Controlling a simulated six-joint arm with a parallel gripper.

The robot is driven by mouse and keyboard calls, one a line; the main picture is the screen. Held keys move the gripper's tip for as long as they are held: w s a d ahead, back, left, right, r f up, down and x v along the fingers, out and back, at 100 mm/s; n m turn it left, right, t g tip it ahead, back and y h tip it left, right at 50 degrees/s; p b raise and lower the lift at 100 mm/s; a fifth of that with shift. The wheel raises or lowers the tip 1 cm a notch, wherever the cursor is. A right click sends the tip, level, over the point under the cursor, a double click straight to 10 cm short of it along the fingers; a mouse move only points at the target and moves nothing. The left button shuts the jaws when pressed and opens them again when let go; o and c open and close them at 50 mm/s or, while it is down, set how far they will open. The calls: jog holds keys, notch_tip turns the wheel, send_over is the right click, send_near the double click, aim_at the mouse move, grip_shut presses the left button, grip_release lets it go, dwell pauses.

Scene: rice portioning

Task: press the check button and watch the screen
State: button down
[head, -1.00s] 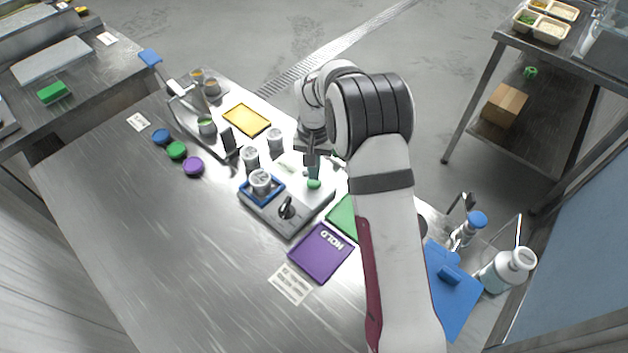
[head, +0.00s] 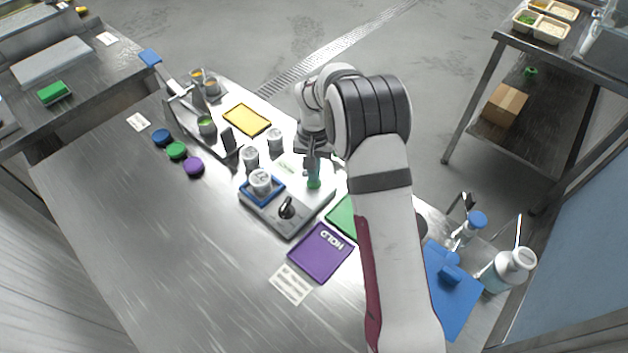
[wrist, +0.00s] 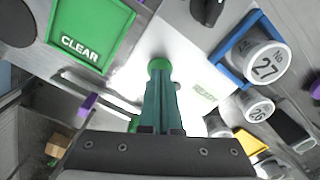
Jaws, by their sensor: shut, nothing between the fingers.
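The grey check station (head: 296,222) stands mid-table with a black lever on its front. Its green check button (wrist: 160,66) shows just beyond my fingertips in the wrist view, and in the head view (head: 314,184) it is directly below them. My gripper (wrist: 160,80) is shut and empty, its teal fingers pointing at the button. The tips are at or just above it; I cannot tell if they touch. A pale screen (wrist: 205,92) shows green text that seems to read READY. A lidded cup marked 27 (wrist: 268,66) sits in the blue square frame (wrist: 230,72).
A green CLEAR tray (wrist: 92,30) and a purple HOLD tray (head: 320,253) lie beside the station. Lidded cups (head: 250,158) stand behind it, near a yellow tray (head: 247,120). Bottles (head: 508,270) stand at right. The front left table is clear.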

jog(key=shift+f, duration=0.65)
jog(key=shift+r, duration=3)
jog(key=s+d+r, duration=0.2)
jog(key=s+r, duration=0.7)
jog(key=s+d+r+m+y, duration=0.1)
jog(key=s+r+m, duration=0.1)
jog(key=s, duration=2.3)
jog(key=shift+d+r+m+y, duration=0.15)
jog(key=shift+r+m+y, duration=0.15)
jog(key=shift+y, duration=0.1)
